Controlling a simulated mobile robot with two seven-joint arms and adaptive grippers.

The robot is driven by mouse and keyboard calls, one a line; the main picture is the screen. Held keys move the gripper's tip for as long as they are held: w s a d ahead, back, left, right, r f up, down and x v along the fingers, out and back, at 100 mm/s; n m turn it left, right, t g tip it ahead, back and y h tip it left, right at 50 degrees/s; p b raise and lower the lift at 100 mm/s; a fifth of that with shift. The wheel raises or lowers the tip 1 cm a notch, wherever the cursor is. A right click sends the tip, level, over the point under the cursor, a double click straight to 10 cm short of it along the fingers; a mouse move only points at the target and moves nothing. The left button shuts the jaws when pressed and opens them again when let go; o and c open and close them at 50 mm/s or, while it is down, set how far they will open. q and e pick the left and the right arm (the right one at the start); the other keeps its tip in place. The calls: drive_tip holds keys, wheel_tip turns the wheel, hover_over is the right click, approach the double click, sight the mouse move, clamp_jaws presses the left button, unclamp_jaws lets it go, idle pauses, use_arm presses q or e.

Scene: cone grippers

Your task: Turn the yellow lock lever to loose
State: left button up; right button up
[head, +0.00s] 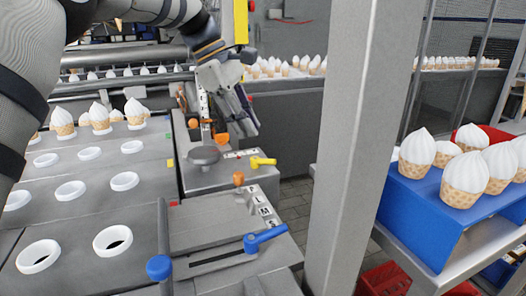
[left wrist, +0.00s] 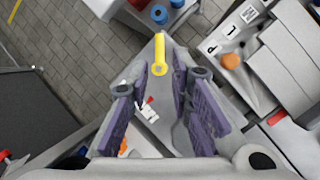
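The yellow lock lever (head: 262,161) sticks out to the right from the grey machine block in the head view. In the left wrist view the yellow lever (left wrist: 159,55) shows beyond the fingers, near the middle of the gap. My left gripper (head: 236,112) points down above and a little behind the lever, apart from it in the head view. In the left wrist view my left gripper (left wrist: 160,100) is open, purple pads spread and nothing between them. A small label (head: 240,154) lies beside the lever; its text is too small to read. My right gripper is not in view.
A blue lever (head: 265,237) and an orange knob (head: 238,178) sit nearer on the machine, beside an L M S label. A grey round knob (head: 204,155) is left of the yellow lever. A grey post (head: 350,140) stands right. A blue tray (head: 425,205) holds cones.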

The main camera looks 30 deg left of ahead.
sight(263, 160)
use_arm(q)
drive_tip(key=x, duration=0.8)
drive_tip(key=shift+f, duration=0.25)
clamp_jaws()
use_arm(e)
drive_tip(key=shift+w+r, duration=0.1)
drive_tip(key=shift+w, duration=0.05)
use_arm(q)
drive_tip(key=m, duration=0.1)
drive_tip(key=m+g, duration=0.1)
drive_tip(key=m, duration=0.1)
drive_tip(key=m+b, duration=0.1)
drive_tip(key=shift+s+a+f+g+h, duration=0.2)
drive_tip(key=shift+s+g+h, duration=0.1)
drive_tip(key=shift+g, duration=0.1)
drive_tip(key=shift+s+a+r+m+g+b, duration=0.15)
drive_tip(key=shift+m+g+b, duration=0.2)
drive_tip(key=shift+m, duration=0.55)
drive_tip(key=shift+s+a+f+m+g+b, duration=0.15)
drive_tip(key=shift+m+g+b, duration=0.2)
drive_tip(key=shift+m, duration=0.55)
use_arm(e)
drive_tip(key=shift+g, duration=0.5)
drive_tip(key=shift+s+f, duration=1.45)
use_arm(q)
drive_tip(key=shift+r, duration=0.2)
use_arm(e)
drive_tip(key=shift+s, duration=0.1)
use_arm(q)
unclamp_jaws()
